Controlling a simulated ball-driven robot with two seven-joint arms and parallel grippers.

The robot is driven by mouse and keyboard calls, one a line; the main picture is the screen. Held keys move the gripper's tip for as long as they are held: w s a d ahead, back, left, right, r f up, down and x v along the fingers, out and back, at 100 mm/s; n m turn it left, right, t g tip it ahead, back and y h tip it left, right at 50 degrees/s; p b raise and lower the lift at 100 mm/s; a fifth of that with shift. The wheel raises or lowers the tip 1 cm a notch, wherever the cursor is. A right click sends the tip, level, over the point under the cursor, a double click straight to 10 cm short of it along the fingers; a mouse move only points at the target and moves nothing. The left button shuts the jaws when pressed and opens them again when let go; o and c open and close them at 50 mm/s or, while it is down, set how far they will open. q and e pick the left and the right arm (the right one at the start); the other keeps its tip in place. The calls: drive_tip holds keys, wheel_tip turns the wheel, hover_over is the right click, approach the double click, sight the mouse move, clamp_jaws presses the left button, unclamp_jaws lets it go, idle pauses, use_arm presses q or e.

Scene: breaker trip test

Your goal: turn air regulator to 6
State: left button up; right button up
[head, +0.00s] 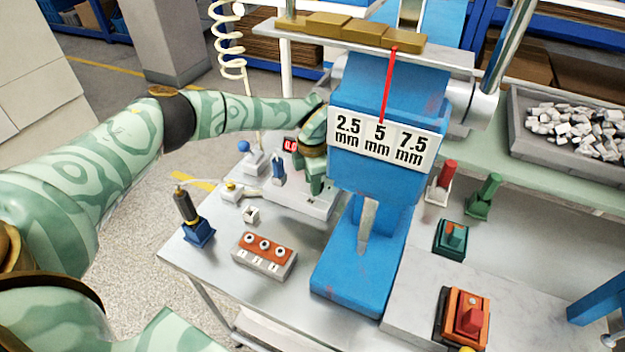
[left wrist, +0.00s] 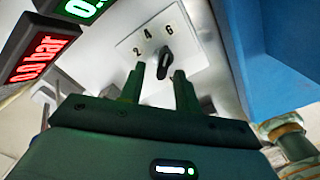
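The air regulator knob (left wrist: 164,63) is small and black and sits on a white dial plate (left wrist: 191,51) marked 2, 4 and 6 in the left wrist view. I cannot tell for sure which number it points at. My left gripper (left wrist: 159,70) is open, with one finger on each side of the knob's lower part; contact is not clear. A display beside the plate reads 0.0 bar in red (left wrist: 42,58). My right gripper is not in view.
The blue press-like machine (head: 372,180) stands close to the right of my left gripper. Blue (head: 198,232), yellow and orange (head: 265,248) fixtures stand on the grey table. Red, green and orange switches stand at right. A tray of pale blocks (head: 515,130) lies at far right.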

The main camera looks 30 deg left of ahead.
use_arm(q)
wheel_tip(320, 180, up, 16)
drive_tip(key=p, duration=0.2)
drive_tip(key=shift+r, duration=0.15)
idle(0.5)
